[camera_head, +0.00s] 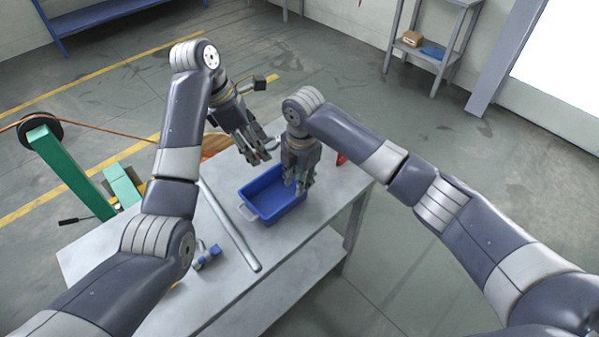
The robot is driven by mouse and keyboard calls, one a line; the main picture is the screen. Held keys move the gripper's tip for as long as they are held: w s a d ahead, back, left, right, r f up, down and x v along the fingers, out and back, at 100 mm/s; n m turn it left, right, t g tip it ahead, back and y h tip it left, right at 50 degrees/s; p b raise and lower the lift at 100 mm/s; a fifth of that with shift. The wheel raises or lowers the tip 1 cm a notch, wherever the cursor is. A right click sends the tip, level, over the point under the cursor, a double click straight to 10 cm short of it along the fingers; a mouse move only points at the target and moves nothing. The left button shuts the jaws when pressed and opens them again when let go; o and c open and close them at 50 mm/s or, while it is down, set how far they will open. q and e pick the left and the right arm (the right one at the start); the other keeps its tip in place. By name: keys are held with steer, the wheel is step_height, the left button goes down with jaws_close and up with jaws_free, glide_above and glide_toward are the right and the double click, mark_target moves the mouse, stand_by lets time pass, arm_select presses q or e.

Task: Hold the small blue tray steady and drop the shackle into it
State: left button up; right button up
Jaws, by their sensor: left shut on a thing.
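The small blue tray (262,198) stands on the grey workbench, with a pale handle at its left end. My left gripper (259,158) is just beyond the tray's far side, pointing down. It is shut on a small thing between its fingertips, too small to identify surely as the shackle. My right gripper (302,186) points down at the tray's right end, its fingers overlapping the rim. I cannot tell whether they touch or pinch the wall. No shackle is clearly seen inside the tray; the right gripper hides part of it.
A long grey bar (230,227) lies on the workbench (305,232) left of the tray. Small blue-and-grey parts (207,255) lie nearer my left arm. A red object (341,159) sits behind my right gripper. A green machine (72,172) stands at the left.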

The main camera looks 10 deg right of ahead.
mark_target(297, 203)
steer(key=f, duration=0.9)
steer(key=shift+w+a+f, duration=0.15)
steer(key=shift+w+a, duration=0.05)
steer(key=shift+w, duration=0.05)
jaws_close()
